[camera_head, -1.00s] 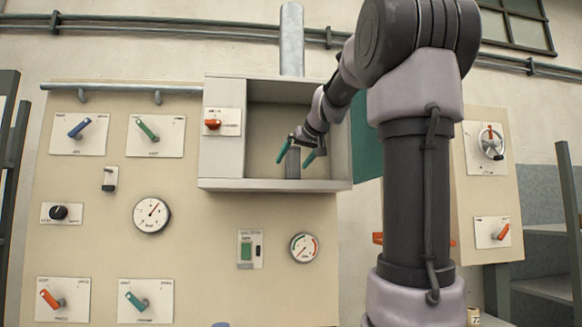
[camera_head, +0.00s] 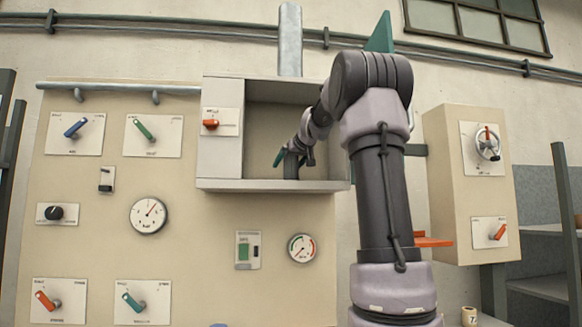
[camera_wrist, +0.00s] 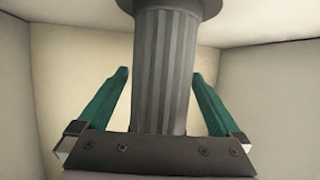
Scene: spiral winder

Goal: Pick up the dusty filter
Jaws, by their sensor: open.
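The dusty filter (camera_wrist: 163,75) is a grey ribbed cylinder with a wider dark rim at its top in the wrist view. It stands upright inside the open cabinet (camera_head: 270,185); in the head view its lower part (camera_head: 290,165) shows beside my gripper. My gripper (camera_wrist: 163,72) has its two green fingers spread, one on each side of the filter, with gaps visible between fingers and filter. In the head view my gripper (camera_head: 280,158) is inside the cabinet, partly hidden by my own wrist.
A panel (camera_head: 100,240) with levers, knobs and gauges lies left and below. A beige box (camera_head: 465,200) with a valve wheel stands right. A vertical pipe (camera_head: 291,40) rises above the cabinet.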

